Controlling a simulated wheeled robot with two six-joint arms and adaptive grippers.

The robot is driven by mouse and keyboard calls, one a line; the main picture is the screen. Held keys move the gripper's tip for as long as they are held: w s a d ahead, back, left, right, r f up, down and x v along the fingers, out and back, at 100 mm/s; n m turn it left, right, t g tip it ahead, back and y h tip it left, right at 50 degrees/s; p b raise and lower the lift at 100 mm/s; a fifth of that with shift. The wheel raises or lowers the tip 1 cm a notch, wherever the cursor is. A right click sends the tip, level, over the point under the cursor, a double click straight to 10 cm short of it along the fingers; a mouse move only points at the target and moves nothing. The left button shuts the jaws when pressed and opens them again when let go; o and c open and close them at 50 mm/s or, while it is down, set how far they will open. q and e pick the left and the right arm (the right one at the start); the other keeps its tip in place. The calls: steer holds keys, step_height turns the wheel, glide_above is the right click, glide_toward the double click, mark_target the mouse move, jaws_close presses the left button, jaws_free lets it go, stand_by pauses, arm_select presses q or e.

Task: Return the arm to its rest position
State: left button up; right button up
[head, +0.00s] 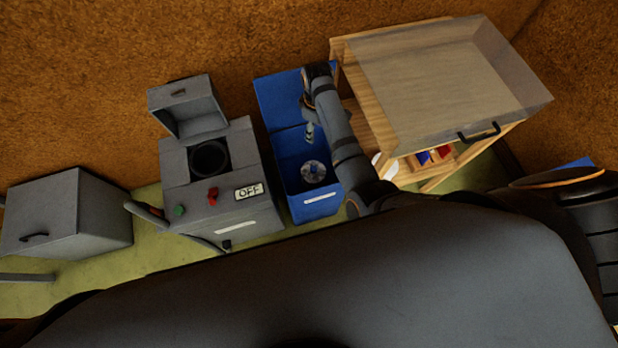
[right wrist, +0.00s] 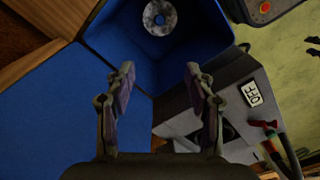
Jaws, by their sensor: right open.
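My right arm (head: 338,130) reaches up from the robot's body, and its right gripper (head: 309,132) hangs over the open blue bin (head: 318,208). In the right wrist view the right gripper (right wrist: 159,72) has its two fingers spread apart with nothing between them. A round grey, mottled disc (head: 313,171) lies inside the bin, apart from the gripper; it also shows in the right wrist view (right wrist: 160,17). My left gripper is not in view.
A grey machine (head: 222,165) with an open lid and an OFF sign (head: 249,191) stands left of the bin. A wooden stand (head: 362,98) with a clear hood (head: 440,80) is close on the right. A grey cabinet (head: 75,215) stands at far left.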

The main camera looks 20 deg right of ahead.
steer(key=shift+r, duration=0.55)
steer(key=s+d+m+t, duration=0.2)
steer(key=s+d+m, duration=0.3)
steer(key=s+d, duration=0.4)
steer(key=s+r+m+t, duration=0.2)
steer(key=s+r+m, duration=0.2)
steer(key=s+r, duration=0.5)
steer(key=s+d+f+g+h, duration=0.1)
steer(key=s+d+f, duration=0.15)
steer(key=f, duration=1.25)
steer(key=s+d+f+g, duration=0.1)
steer(key=s+f, duration=0.2)
steer(key=f, duration=1.2)
steer(key=s+f, duration=1.3)
steer(key=s, duration=0.4)
steer(key=shift+d+f+g, duration=0.35)
steer(key=shift+f+g, duration=0.05)
